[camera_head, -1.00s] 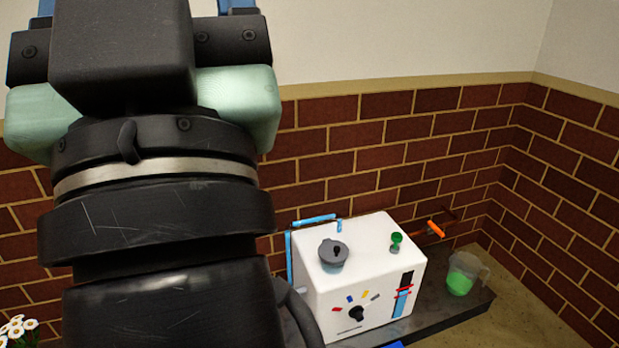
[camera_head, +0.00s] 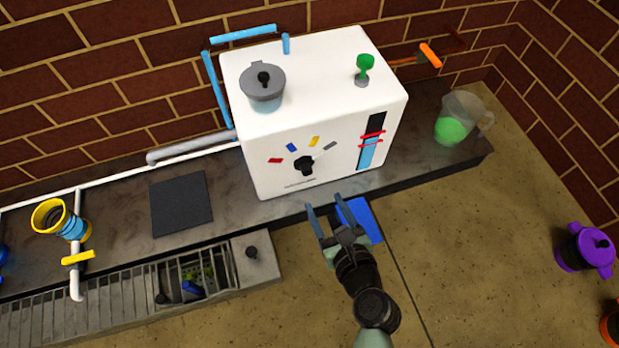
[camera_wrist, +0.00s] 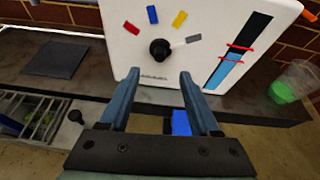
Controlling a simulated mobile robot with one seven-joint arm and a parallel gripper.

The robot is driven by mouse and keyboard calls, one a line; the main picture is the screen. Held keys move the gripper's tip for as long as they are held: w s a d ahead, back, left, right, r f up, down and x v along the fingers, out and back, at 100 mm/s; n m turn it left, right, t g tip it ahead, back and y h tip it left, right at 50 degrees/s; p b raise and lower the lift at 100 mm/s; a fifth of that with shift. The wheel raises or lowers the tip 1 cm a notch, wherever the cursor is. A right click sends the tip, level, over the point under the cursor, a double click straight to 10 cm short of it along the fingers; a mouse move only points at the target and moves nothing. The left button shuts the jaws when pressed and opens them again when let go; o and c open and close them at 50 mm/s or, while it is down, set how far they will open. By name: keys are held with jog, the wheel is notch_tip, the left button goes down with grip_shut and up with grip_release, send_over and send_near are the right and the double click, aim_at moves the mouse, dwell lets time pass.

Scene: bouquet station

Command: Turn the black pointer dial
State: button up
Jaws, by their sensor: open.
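The black pointer dial (camera_head: 304,166) is on the front face of a white box-shaped machine (camera_head: 318,112). Red, blue, yellow and grey marks fan out above it. In the wrist view the dial (camera_wrist: 160,49) lies beyond and between my fingertips, and a light pointer beside it reaches toward the grey mark (camera_wrist: 194,39). My gripper (camera_head: 326,212) is open and empty, below and in front of the dial, apart from it. It also shows in the wrist view (camera_wrist: 158,78).
The machine stands on a dark counter (camera_head: 430,150) against a brick wall. A level gauge (camera_head: 371,140) is right of the dial. A pitcher with green liquid (camera_head: 458,117) stands at the right. A blue block (camera_head: 362,222) is beside my gripper. A grated sink (camera_head: 195,275) is at lower left.

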aim_at(308, 173)
jog(key=shift+m, duration=0.4)
jog(key=b+x, duration=0.2)
jog(key=x, duration=0.1)
jog(key=f+b+x, duration=0.1)
jog(key=b+x, duration=0.2)
jog(key=x, duration=0.1)
jog(key=b+x, duration=0.2)
jog(key=x, duration=0.2)
jog(key=shift+d+f, duration=0.1)
jog(key=shift+f, duration=0.25)
jog(key=shift+w+f+b, duration=0.1)
jog(key=shift+w+b, duration=0.4)
jog(key=shift+w, duration=0.05)
grip_shut()
